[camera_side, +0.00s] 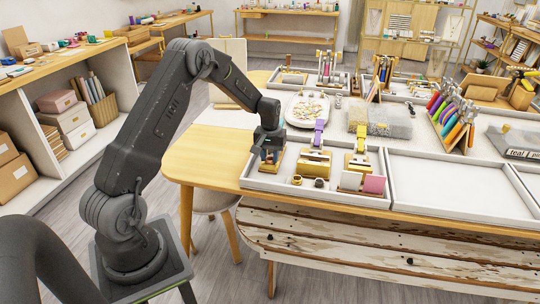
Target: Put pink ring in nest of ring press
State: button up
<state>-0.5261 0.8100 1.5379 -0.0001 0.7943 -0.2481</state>
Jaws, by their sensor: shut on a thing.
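My gripper (267,157) points down over the left end of the white front tray (258,184). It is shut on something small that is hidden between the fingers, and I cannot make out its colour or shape. I cannot pick out a pink ring anywhere. Right of my gripper in the tray stands a gold press (314,163) with a purple lever. Further right stands a second gold press (357,161) with a yellow lever. I cannot tell which is the ring press, and no nest can be made out at this size.
Small gold and dark pieces (319,183) lie in front of the purple-levered press. A pink card (374,184) stands at the tray's front right. Behind are a plate of charms (307,109) and grey blocks (392,122). The white tray to the right (450,187) is empty.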

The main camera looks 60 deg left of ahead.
jog(key=o, duration=0.9)
notch_tip(320, 180, up, 14)
jog(key=shift+f, duration=0.1)
jog(key=shift+d, duration=0.1)
jog(key=s+d+r+m+t, duration=0.1)
jog(key=s+d+r+m, duration=0.1)
jog(key=s+d+r, duration=0.35)
jog(key=s+d+r+m+t, duration=0.1)
jog(key=s+d+r+m, duration=0.15)
jog(key=d+r, duration=0.5)
jog(key=s+d+m+t, duration=0.1)
jog(key=s+d, duration=0.3)
jog(key=s, duration=0.1)
jog(key=s+d+f+m+t, duration=0.1)
jog(key=s+d+m, duration=0.1)
jog(key=s+d, duration=0.2)
jog(key=s+d+f+m+t, duration=0.1)
jog(key=s+d, duration=0.3)
jog(key=s, duration=0.4)
jog(key=shift+s+d+t, duration=0.15)
jog(key=shift+d+t, duration=0.15)
